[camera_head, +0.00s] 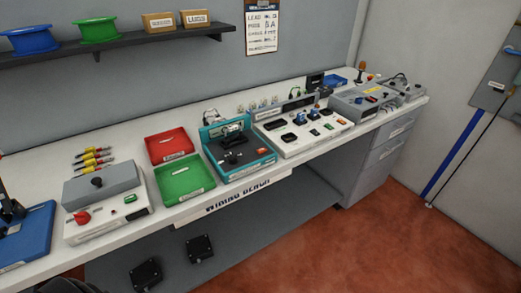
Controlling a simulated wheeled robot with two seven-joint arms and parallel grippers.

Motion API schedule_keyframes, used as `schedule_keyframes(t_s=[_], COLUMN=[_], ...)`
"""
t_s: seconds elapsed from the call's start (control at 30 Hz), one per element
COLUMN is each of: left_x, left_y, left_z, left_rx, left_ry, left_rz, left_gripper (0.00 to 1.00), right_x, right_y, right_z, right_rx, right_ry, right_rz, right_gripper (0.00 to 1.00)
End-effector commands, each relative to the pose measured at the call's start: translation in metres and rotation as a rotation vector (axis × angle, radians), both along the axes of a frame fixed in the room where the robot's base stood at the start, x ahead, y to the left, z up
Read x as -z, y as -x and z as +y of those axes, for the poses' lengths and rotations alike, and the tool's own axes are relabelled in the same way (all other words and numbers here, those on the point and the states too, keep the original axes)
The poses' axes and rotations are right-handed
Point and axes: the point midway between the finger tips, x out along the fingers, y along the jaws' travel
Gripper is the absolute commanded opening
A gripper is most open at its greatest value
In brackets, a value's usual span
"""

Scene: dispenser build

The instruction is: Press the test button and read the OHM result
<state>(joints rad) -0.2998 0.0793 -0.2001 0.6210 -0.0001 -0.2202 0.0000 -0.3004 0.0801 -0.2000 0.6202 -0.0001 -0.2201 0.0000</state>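A long white tester-like unit (325,133) stands right of centre on the bench, with black sockets, blue parts and small green and red buttons on its sloped top. A grey unit (350,103) with small coloured parts stands to its right. The labels are too small to read, so I cannot tell which button is the test button. No OHM reading is legible; a small dark screen-like box (315,82) stands behind. Neither gripper shows; a dark rounded shape at the bottom left edge is unclear.
A shelf (110,46) with spools hangs above. The red floor at right is clear.

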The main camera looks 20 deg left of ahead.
Motion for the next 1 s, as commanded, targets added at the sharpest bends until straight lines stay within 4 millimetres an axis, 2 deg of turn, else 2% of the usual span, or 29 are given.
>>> schedule_keyframes(t_s=[0.37, 0.5, 0.57, 1.0], left_x=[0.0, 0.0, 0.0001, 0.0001], left_y=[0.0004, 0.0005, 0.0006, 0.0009], left_z=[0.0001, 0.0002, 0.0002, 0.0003], left_rx=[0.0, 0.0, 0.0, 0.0], left_ry=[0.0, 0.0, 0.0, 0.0], left_rz=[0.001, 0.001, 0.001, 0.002], left_gripper=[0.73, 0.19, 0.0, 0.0], right_x=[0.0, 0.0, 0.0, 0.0], right_y=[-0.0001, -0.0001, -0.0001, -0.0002], right_z=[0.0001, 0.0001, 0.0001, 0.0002], right_rx=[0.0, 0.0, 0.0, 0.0], right_ry=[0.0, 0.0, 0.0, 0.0], right_rz=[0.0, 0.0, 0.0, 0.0], right_gripper=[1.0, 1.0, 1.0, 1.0])
